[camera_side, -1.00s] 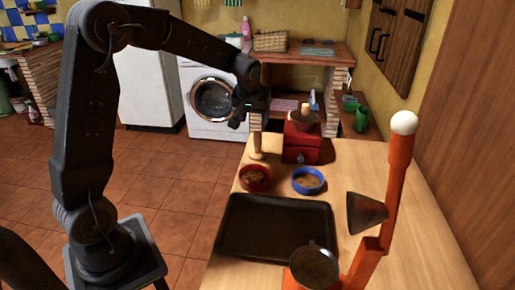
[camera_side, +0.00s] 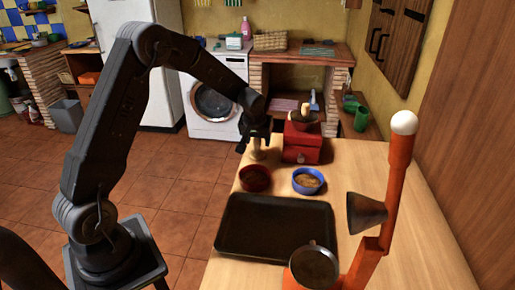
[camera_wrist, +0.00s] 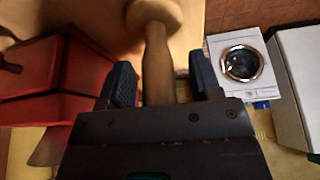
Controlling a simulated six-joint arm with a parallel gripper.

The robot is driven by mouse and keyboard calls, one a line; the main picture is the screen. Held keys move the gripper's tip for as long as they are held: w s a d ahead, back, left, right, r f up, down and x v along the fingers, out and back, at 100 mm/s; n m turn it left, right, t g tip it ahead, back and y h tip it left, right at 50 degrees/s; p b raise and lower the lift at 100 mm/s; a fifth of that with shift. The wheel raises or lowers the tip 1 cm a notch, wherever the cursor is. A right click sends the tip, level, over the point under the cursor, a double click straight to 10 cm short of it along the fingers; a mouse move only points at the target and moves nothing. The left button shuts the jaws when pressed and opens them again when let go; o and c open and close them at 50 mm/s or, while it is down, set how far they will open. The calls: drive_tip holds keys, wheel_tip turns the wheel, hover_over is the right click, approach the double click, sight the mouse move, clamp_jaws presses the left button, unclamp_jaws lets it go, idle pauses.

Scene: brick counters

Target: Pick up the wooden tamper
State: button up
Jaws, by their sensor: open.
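The wooden tamper (camera_side: 257,153) stands upright at the far left edge of the wooden counter, just left of the red grinder. My gripper (camera_side: 255,138) is at the top part of the tamper. In the wrist view, the tamper's pale handle (camera_wrist: 157,62) and its wide round base show, with the handle between the two fingers of my gripper (camera_wrist: 161,78). The fingers are open, one on each side of the handle. A gap shows on both sides, so I see no grip on it. The handle's near end is hidden by the gripper body.
The red grinder (camera_side: 302,153) stands close to the right. An orange stand (camera_side: 393,190) rises at the right. The counter between grinder and stand is clear.

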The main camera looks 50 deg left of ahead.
clamp_jaws()
idle(0.4)
drive_tip(key=shift+r, duration=0.1)
